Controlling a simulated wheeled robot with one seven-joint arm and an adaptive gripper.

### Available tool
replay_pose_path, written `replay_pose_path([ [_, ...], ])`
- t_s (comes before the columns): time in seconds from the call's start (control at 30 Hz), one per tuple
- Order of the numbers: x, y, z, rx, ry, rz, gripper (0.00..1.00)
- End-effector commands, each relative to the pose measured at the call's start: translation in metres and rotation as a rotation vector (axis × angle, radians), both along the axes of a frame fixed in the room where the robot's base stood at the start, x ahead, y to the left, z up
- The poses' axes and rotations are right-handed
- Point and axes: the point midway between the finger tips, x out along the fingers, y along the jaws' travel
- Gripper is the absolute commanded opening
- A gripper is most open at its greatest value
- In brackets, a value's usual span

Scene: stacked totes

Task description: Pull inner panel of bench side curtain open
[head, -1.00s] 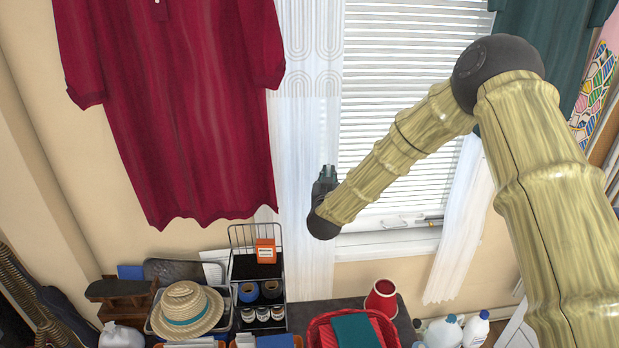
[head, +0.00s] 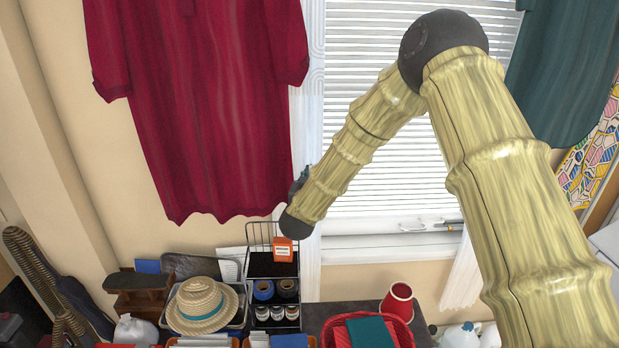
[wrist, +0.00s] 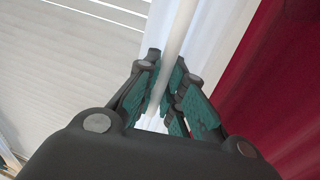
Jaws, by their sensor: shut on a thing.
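The white sheer curtain panel (head: 307,130) hangs at the left side of the window, bunched into a narrow strip beside the red shirt. My gripper (head: 299,182) is at this panel's edge, below mid-height; my own arm partly hides it in the head view. More of the white cloth hangs behind the fingers. A second white curtain panel (head: 463,277) shows at the window's right side, largely hidden by my arm.
A red shirt (head: 200,110) hangs close left of the gripper. White blinds (head: 365,50) cover the window. Below stand a wire rack (head: 272,268) with an orange box, a straw hat (head: 201,306), a red basket (head: 405,332) and a red pot (head: 398,298). A teal cloth (head: 565,75) hangs at right.

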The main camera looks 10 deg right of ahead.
Motion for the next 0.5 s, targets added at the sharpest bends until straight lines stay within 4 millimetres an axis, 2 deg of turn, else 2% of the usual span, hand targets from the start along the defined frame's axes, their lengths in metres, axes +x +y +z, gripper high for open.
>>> replay_pose_path([
  [0.03,-0.0005,0.0018,-0.0017,0.000,0.003,0.002,0.15],
  [0.13,-0.0003,0.0021,-0.0013,0.000,0.002,0.002,0.32],
  [0.5,-0.0020,0.0029,-0.0004,0.000,0.001,0.002,0.32],
])
